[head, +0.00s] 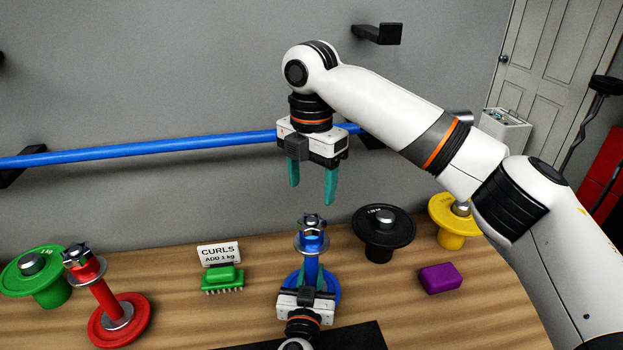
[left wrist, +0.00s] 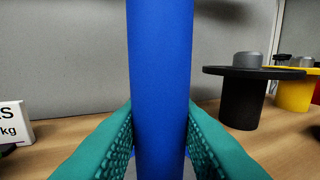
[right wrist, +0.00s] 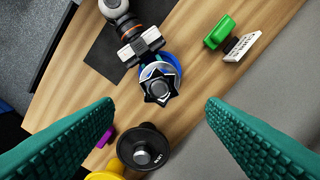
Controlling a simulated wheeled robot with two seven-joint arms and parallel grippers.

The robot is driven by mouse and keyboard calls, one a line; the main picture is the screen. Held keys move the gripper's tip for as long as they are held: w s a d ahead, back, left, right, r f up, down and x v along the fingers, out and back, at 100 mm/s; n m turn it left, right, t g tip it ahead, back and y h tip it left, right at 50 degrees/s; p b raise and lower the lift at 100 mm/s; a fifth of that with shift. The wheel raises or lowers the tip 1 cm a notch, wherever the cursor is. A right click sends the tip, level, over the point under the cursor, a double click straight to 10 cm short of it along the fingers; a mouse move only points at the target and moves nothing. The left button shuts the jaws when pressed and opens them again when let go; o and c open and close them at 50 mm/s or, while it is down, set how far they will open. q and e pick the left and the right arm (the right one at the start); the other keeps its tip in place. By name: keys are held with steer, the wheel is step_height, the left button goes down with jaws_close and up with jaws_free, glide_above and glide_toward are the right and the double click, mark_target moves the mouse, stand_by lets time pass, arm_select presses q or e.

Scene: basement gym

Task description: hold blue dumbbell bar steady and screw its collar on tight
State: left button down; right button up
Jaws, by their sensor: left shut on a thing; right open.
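The blue dumbbell bar (head: 312,268) stands upright on its blue base disc (head: 331,286) on the wooden bench. Its silver star-shaped collar (head: 312,222) sits at the top end of the bar; how tight it is I cannot tell. My left gripper (head: 305,285) is shut around the bar's lower part; in the left wrist view the teal fingers press both sides of the blue bar (left wrist: 160,80). My right gripper (head: 312,185) is open and empty above the collar, fingers pointing down. In the right wrist view the collar (right wrist: 160,86) lies between and beyond the open fingers.
A red dumbbell (head: 104,290) and green weight (head: 42,275) stand left. A black weight (head: 384,232), yellow weight (head: 455,220) and purple block (head: 440,278) are right. A long blue bar (head: 150,147) hangs behind.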

mark_target(312, 219)
steer(key=shift+n, duration=0.7)
steer(key=shift+f, duration=0.1)
steer(key=shift+f, duration=3.9)
